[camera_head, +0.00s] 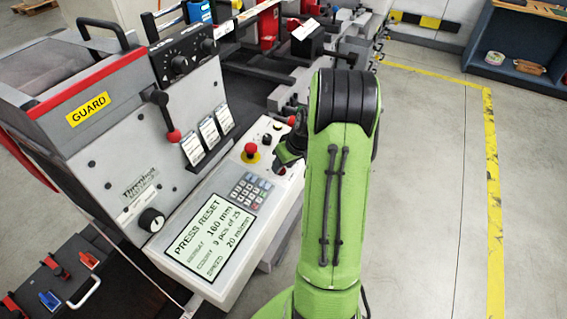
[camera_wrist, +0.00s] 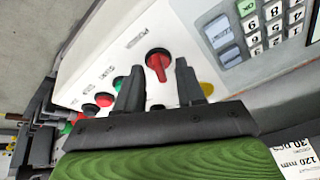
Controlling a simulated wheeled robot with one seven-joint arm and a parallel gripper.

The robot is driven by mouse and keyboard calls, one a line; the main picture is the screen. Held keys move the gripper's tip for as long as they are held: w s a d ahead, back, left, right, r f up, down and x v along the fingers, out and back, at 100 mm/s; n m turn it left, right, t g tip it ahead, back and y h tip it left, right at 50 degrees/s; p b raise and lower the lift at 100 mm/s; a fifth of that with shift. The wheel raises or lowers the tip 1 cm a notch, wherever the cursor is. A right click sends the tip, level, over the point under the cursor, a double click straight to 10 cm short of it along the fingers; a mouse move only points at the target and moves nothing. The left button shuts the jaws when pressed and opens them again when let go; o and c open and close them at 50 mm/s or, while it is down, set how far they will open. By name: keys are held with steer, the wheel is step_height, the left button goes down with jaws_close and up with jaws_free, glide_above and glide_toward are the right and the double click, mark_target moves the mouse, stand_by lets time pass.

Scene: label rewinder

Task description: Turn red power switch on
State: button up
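The red power switch (camera_wrist: 159,61) is a round red rotary knob with a raised grip on a white panel. Its grip runs nearly upright in the wrist view. My gripper (camera_wrist: 160,84) is open, with one dark finger on each side below the knob in the picture. In the head view my green arm reaches over the control panel (camera_head: 213,265) and hides much of the gripper. A small red part (camera_head: 281,170) beside the gripper there looks like the switch.
A red emergency stop button (camera_head: 250,149) on a yellow ring sits close to the gripper. A keypad (camera_head: 250,190) and a screen reading PRESS RESET (camera_head: 212,235) are on the same panel. Other red and green buttons (camera_wrist: 103,99) lie left of the switch. Floor at right is clear.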

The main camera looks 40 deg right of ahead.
steer(key=p+v, duration=0.2)
steer(key=v, duration=1.3)
steer(key=shift+r, duration=0.35)
steer(key=shift+s, duration=0.1)
steer(key=s+a+r+n, duration=0.1)
steer(key=a+r, duration=0.2)
steer(key=a, duration=0.5)
steer(key=a+r, duration=0.4)
steer(key=a, duration=0.5)
steer(key=s+a+n+t, duration=0.1)
steer(key=s+a, duration=0.9)
steer(key=s, duration=0.2)
steer(key=shift+s+f+h, duration=0.25)
steer(key=shift+s+h, duration=0.1)
steer(key=shift+h, duration=0.05)
